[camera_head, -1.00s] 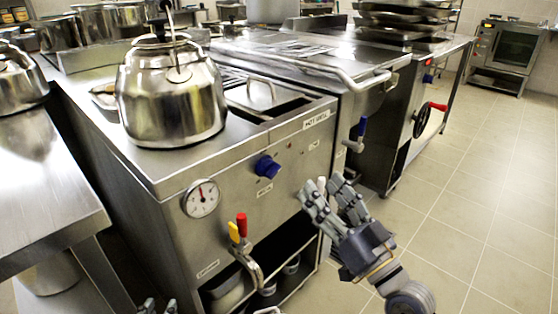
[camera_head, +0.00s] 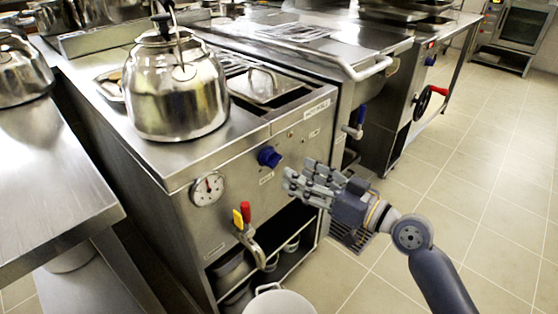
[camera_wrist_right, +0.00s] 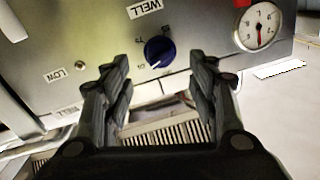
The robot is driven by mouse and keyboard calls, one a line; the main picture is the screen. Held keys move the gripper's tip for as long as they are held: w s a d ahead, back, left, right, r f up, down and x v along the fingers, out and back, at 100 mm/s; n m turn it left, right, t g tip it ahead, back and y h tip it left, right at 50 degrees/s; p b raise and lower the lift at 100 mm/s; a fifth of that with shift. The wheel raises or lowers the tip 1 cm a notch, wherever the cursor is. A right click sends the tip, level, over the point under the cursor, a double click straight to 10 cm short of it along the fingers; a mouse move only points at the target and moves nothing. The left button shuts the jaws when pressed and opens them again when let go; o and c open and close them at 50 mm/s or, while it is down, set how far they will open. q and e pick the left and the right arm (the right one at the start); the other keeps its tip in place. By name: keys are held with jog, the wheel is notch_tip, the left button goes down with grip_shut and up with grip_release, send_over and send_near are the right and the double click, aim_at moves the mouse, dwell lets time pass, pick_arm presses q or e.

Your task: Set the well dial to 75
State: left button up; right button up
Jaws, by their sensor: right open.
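The well dial (camera_head: 269,157) is a blue knob on the front panel of the steel hot well unit. In the right wrist view the dial (camera_wrist_right: 159,51) shows a white pointer mark at its lower edge and small numbers around it, too small to read surely. My right gripper (camera_head: 290,181) is just right of and below the dial, in front of the panel. In the right wrist view its fingers (camera_wrist_right: 160,75) are spread apart, with the dial between and beyond their tips, apparently untouched. My left gripper is out of view.
A steel kettle (camera_head: 175,88) stands on the counter above the panel. A round gauge (camera_head: 207,188) and a tap with red and yellow handles (camera_head: 243,220) are left of and below the dial. A pale pot (camera_head: 279,302) is on the floor below. Open floor lies to the right.

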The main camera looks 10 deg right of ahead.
aim_at(272, 159)
jog(key=x, duration=0.7)
jog(key=c, duration=1.1)
